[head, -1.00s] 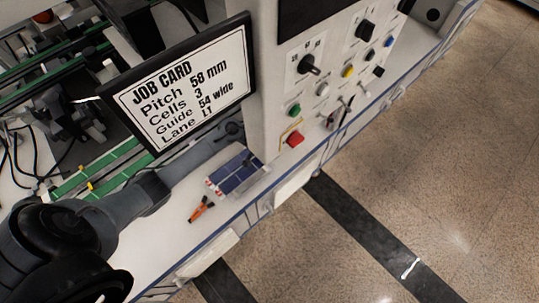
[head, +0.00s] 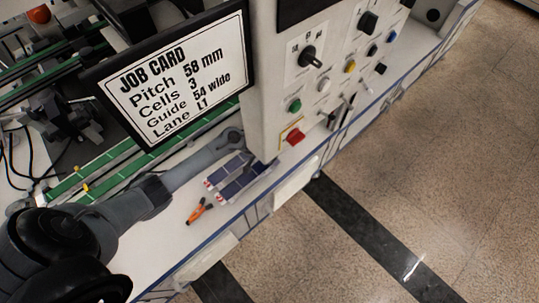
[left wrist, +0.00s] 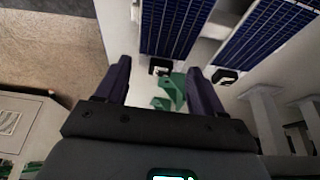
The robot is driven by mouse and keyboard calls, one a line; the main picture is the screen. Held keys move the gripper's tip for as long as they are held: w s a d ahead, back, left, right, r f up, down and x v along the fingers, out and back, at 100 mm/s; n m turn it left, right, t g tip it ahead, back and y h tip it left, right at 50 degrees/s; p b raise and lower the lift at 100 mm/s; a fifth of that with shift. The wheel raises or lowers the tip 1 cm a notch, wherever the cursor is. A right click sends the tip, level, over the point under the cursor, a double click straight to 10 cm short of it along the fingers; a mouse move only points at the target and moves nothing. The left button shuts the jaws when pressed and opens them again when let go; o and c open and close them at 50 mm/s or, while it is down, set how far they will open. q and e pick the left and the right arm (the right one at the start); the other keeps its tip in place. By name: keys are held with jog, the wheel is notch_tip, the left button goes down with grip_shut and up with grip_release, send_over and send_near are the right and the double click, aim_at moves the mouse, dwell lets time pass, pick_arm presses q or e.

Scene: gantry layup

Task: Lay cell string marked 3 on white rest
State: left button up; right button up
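Blue gridded cell strings (head: 240,177) lie side by side on the white bench below the control panel in the head view. In the left wrist view, one cell string (left wrist: 172,28) lies just beyond the fingers and another (left wrist: 265,34) lies to its right. Small black tags with white marks sit at their near ends; I cannot read the numbers. My left gripper (left wrist: 160,88) is open, with nothing held between its dark fingers; a green part shows beyond the gap. In the head view its fingers are hidden. I cannot single out the white rest. My right gripper is not in view.
Orange-handled pliers (head: 199,210) lie on the bench near the strings. A job card (head: 175,75) and a control panel (head: 325,70) with knobs and a red button stand over the bench. Green rails (head: 100,165) run behind my left arm. The floor at right is clear.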

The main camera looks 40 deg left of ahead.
pick_arm(q)
jog(key=shift+o, duration=0.9)
jog(key=shift+r, duration=0.15)
jog(key=shift+r, duration=0.35)
jog(key=d+p+v, duration=0.1)
jog(key=p+v, duration=0.5)
jog(key=v, duration=0.5)
jog(key=s+d+r+m, duration=0.1)
jog(key=s+d+r, duration=0.2)
jog(key=s+d, duration=0.45)
jog(key=s+d+r, duration=0.2)
jog(key=s+r, duration=0.2)
jog(key=s, duration=0.3)
jog(key=s+d+r, duration=0.1)
jog(key=s+r, duration=0.4)
jog(key=s, duration=0.2)
jog(key=shift+s+d+r+g, duration=0.25)
jog(key=shift+d+g, duration=0.15)
jog(key=shift+s, duration=0.15)
